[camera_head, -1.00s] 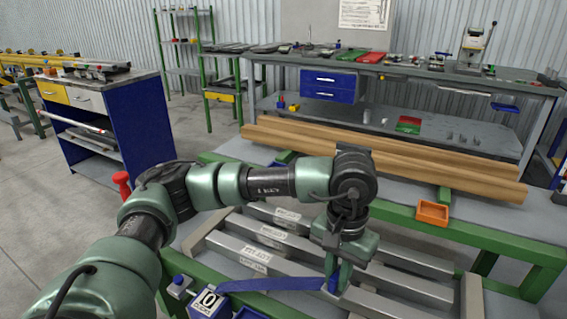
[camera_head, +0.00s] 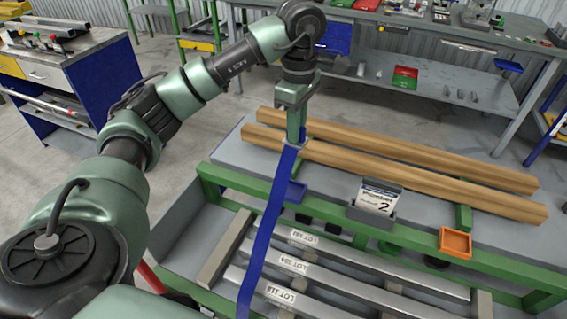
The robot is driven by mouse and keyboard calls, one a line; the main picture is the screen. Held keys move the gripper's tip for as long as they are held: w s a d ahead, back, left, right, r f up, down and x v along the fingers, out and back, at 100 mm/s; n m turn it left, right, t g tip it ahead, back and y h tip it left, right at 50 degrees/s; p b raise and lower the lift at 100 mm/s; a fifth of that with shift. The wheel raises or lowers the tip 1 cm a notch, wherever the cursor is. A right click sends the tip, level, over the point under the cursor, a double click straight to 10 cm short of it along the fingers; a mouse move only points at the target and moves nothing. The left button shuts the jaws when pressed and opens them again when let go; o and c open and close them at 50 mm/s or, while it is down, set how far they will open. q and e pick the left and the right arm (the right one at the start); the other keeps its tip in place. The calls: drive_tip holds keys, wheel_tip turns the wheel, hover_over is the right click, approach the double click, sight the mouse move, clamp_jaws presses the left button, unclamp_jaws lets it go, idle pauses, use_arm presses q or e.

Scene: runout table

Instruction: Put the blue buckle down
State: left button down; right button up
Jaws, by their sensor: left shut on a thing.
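My left gripper (camera_head: 296,138) points down at the near ends of the timber beams and is shut on the blue buckle (camera_head: 293,147), at the top end of a blue strap (camera_head: 267,225). The jaws hide most of the buckle. The strap runs taut from the jaws down across the metal bars (camera_head: 325,271) to the bottom edge of the view. I cannot tell whether the buckle touches the beams. My right gripper is not in view.
Two timber beams (camera_head: 420,178) lie on the grey table top (camera_head: 240,156). A small blue tray (camera_head: 296,192), a card holder marked 2 (camera_head: 376,199) and an orange tray (camera_head: 455,242) sit along the green rail (camera_head: 330,222). A workbench (camera_head: 450,80) stands behind.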

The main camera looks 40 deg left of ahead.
use_arm(q)
drive_tip(key=shift+w+a+r+n, duration=0.2)
drive_tip(key=shift+a+r+n, duration=0.3)
drive_tip(key=shift+r, duration=0.2)
drive_tip(key=shift+a+f, duration=0.1)
drive_tip(key=shift+f, duration=0.2)
drive_tip(key=b, duration=0.1)
hover_over(291, 192)
wheel_tip(291, 192, down, 9)
wheel_tip(291, 192, down, 10)
drive_tip(key=shift+p, duration=0.65)
drive_tip(key=shift+f, duration=0.1)
